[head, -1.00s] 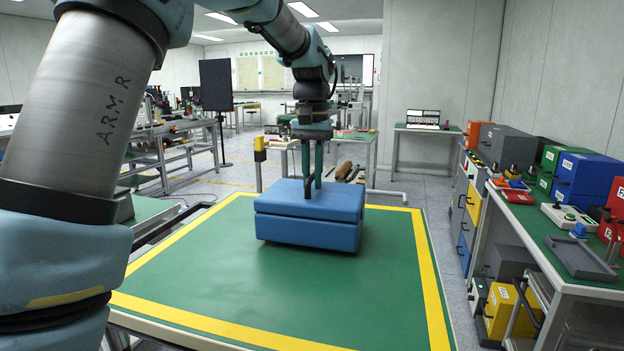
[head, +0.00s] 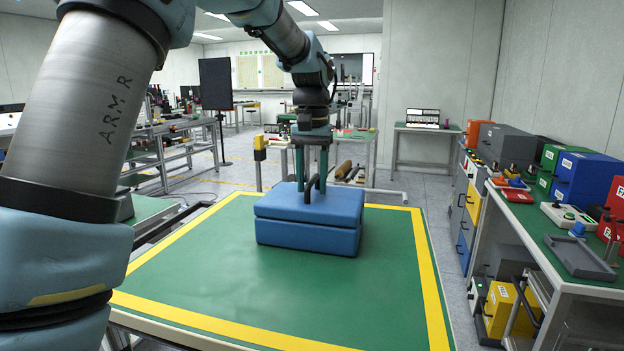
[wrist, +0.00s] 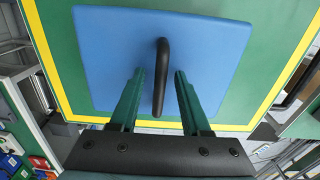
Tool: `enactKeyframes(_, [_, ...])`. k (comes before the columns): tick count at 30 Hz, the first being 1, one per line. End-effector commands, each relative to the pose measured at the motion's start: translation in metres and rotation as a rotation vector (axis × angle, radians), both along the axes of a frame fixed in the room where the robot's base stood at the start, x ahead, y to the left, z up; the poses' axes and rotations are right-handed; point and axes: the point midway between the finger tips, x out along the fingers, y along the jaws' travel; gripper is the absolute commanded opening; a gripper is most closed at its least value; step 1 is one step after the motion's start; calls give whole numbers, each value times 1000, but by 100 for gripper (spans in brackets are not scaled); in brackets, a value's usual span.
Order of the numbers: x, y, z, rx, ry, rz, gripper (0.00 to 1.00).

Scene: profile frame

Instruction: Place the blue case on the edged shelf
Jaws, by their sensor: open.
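The blue case (head: 308,232) lies flat on the green table top with a yellow border, towards its far side. Its dark arched handle (wrist: 161,78) stands up from the lid. My gripper (head: 311,190) points down over the case and is open. In the wrist view, one green finger is on each side of the handle, with a gap between each finger and the handle. The fingertips are close to the lid; I cannot tell whether they touch it. I cannot clearly pick out an edged shelf in these views.
A bench (head: 553,235) on the right carries coloured boxes and a grey tray (head: 580,258) with raised edges. A yellow box (head: 505,312) sits lower down there. The front of the green table (head: 270,300) is clear. Another bench (head: 425,128) stands at the back wall.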

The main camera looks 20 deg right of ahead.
Motion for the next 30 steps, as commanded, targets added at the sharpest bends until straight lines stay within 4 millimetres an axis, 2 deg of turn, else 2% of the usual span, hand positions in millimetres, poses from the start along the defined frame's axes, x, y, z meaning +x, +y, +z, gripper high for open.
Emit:
enactKeyframes(4, [0,0,8,-1,-2,0,47])
enactKeyframes(7, [1,-1,21,-3,-3,0,47])
enactKeyframes(15, [1,-1,79,-4,-3,0,47])
enactKeyframes(21, [1,-1,110,-2,-2,0,47])
enactKeyframes(25, [0,-1,120,-1,-1,0,47])
enactKeyframes(30, [0,0,123,0,0,0,47])
